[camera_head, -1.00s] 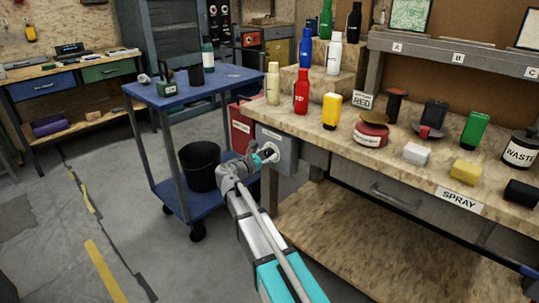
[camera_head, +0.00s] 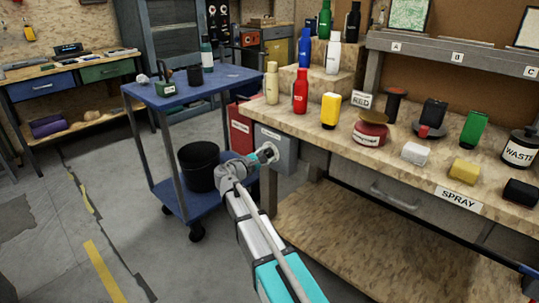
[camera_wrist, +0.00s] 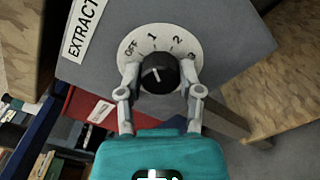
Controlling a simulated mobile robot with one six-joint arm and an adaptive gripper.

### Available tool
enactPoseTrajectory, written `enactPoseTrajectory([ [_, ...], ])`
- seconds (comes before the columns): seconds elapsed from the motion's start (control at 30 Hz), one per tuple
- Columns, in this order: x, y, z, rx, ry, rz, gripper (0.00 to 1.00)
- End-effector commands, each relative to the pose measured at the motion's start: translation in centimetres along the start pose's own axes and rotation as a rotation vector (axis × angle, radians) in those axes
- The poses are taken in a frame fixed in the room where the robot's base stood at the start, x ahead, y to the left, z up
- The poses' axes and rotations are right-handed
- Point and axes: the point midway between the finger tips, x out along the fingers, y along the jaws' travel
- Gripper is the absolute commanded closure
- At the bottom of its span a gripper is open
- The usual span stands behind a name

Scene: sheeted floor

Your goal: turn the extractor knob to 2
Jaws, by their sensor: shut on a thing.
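The extractor box (camera_head: 276,146) is a grey box at the left end of the workbench. In the wrist view its front face (camera_wrist: 225,35) carries a round white dial (camera_wrist: 165,37) marked OFF, 1, 2 and 3. A black knob (camera_wrist: 159,74) sits on the dial, and its white pointer line leans slightly left of upright, roughly toward the 1. My gripper (camera_wrist: 160,72) has one finger on each side of the knob and is shut on it. In the head view my gripper (camera_head: 266,155) reaches the box front from the lower left.
A blue cart (camera_head: 207,88) with a black bucket (camera_head: 198,168) on its lower shelf stands close to the left. A red box (camera_head: 240,132) is beside the extractor box. Bottles and blocks stand on the workbench (camera_head: 300,122) above. Open floor lies at the lower left.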

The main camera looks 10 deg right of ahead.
Motion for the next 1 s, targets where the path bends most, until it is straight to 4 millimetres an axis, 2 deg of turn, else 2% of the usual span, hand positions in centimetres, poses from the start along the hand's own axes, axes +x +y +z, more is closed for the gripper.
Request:
enactPoseTrajectory([
  [0.6, -0.35, -0.10, -0.25, 0.563, 0.008, 0.000, 1.00],
  [1.0, -0.38, -0.14, -0.29, 0.748, 0.008, -0.001, 1.00],
])
